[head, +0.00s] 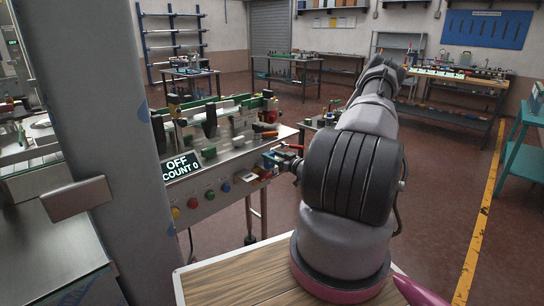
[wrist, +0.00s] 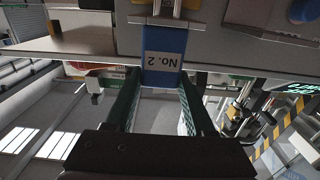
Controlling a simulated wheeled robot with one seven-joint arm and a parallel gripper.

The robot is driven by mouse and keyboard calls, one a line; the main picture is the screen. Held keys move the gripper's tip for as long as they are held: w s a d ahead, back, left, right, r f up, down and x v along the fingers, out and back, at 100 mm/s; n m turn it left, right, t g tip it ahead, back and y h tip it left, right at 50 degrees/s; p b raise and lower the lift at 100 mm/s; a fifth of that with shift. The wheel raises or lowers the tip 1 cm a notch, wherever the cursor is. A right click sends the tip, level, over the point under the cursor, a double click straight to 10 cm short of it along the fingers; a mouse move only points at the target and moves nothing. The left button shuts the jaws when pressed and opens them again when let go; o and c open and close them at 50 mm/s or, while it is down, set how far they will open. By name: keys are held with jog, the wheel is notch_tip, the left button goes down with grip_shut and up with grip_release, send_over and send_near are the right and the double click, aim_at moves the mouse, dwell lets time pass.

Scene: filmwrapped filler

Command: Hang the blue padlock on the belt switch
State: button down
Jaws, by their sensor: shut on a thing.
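My gripper (wrist: 160,84) is shut on the blue padlock (wrist: 162,40), with one green-sided finger on each side of its body. The padlock carries a white label reading "No. 2". Its silver shackle (wrist: 166,8) points to the top of the wrist view and runs out of the picture. In the head view the blue padlock (head: 272,159) is small, at the right end of the machine's front panel, and my arm partly hides the gripper there. I cannot clearly make out the belt switch, nor whether the shackle touches anything.
A grey post (head: 95,120) stands at the left. Open floor (head: 440,190) lies right of my arm, with a yellow line and a teal bench (head: 520,160).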

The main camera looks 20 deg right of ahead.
jog(key=shift+f, duration=0.1)
jog(key=shift+c, duration=0.9)
grip_release()
jog(key=shift+s, duration=0.15)
